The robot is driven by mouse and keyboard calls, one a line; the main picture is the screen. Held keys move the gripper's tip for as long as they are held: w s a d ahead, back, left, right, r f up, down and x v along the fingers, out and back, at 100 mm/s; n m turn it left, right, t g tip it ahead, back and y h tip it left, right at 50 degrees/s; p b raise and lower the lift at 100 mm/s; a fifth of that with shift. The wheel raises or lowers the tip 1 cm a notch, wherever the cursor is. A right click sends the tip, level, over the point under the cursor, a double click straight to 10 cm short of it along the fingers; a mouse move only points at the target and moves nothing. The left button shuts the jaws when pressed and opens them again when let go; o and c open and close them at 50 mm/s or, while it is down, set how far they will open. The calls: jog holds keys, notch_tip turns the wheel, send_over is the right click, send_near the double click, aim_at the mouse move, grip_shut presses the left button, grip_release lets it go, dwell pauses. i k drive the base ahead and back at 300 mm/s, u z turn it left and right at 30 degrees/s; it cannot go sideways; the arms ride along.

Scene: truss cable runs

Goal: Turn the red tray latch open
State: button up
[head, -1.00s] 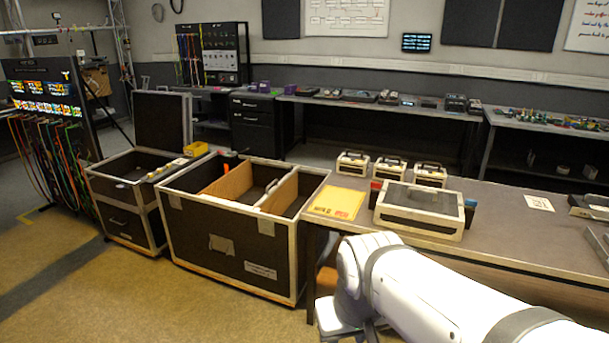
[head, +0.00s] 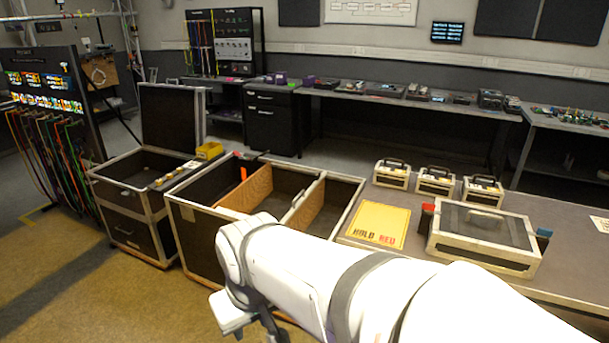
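A pale-edged case with a grey see-through lid (head: 484,222) sits on the right-hand table. A small red block (head: 426,216) stands against its left end and a blue block (head: 543,237) against its right end. I cannot tell whether the red block is the tray latch, or which way any latch is turned. A small orange-red piece (head: 238,155) also shows at the back rim of the large open crate (head: 187,238). My white arm reaches across the lower middle, in front of the crate and the table corner.
A yellow sheet reading "HOLD RED" (head: 378,224) lies left of the case. Three small cases, one of them the leftmost (head: 392,175), stand behind it. An open trunk (head: 125,215) adjoins the crate. Cable racks stand at left. Open floor (head: 90,300) lies front left.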

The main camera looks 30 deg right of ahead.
aim_at(429, 207)
jog(key=z, duration=0.6)
jog(key=i, duration=1.15)
jog(key=z, duration=0.9)
